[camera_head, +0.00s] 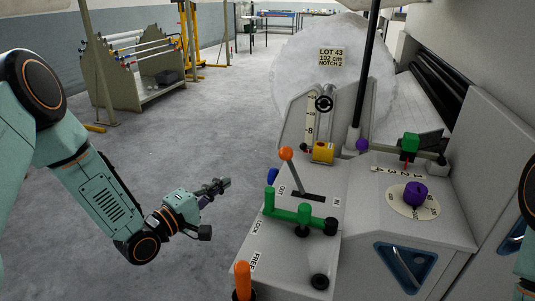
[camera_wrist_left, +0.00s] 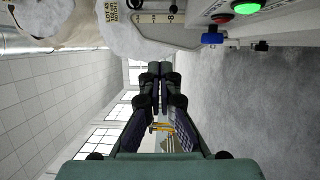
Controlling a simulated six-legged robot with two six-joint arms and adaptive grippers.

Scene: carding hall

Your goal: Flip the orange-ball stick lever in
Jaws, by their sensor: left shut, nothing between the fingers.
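The stick lever with the orange ball (camera_head: 286,153) rises from a dark slot on the grey machine's sloped panel (camera_head: 340,190) in the head view. Its stick leans left, toward the side marked OUT; the mark IN is at the slot's right end. My left gripper (camera_head: 224,184) is shut and empty, left of the panel and apart from the lever. Its closed fingertips also show in the left wrist view (camera_wrist_left: 160,68), where the lever is not visible. My right gripper is not in view.
A green handle (camera_head: 300,214) lies just in front of the lever, with an orange post (camera_head: 242,280) nearer. A yellow block (camera_head: 322,152) and a purple knob (camera_head: 415,194) are beside and right. A rack (camera_head: 140,70) stands far left. Floor left of the machine is clear.

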